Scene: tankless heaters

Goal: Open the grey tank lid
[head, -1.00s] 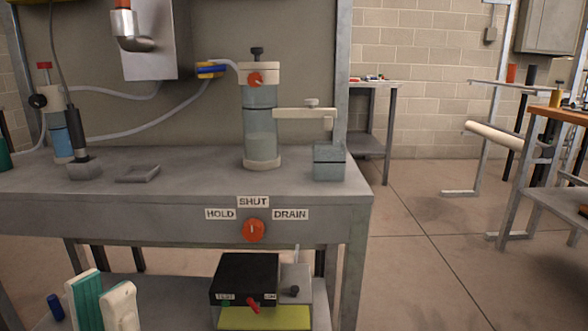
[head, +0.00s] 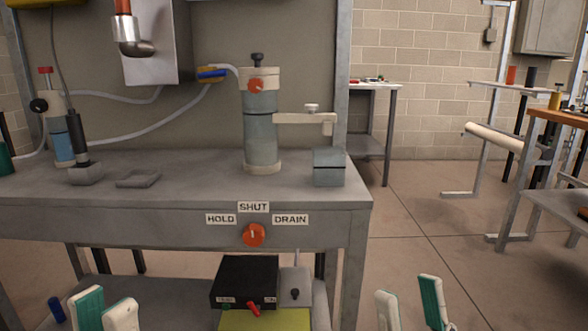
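A small grey box-shaped tank (head: 328,175) stands near the right end of the workbench, under the cream spout arm. Its top part, the lid (head: 328,157), sits flat on it above a dark seam and looks closed. My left gripper (head: 104,311) is low at the bottom left, in front of the bench; its fingers stand apart with nothing seen between them. My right gripper (head: 410,308) is low at the bottom right, beyond the bench's right end, its fingers apart and empty. Both are well below and away from the tank.
A black box (head: 245,280) sits below. Open floor lies to the right.

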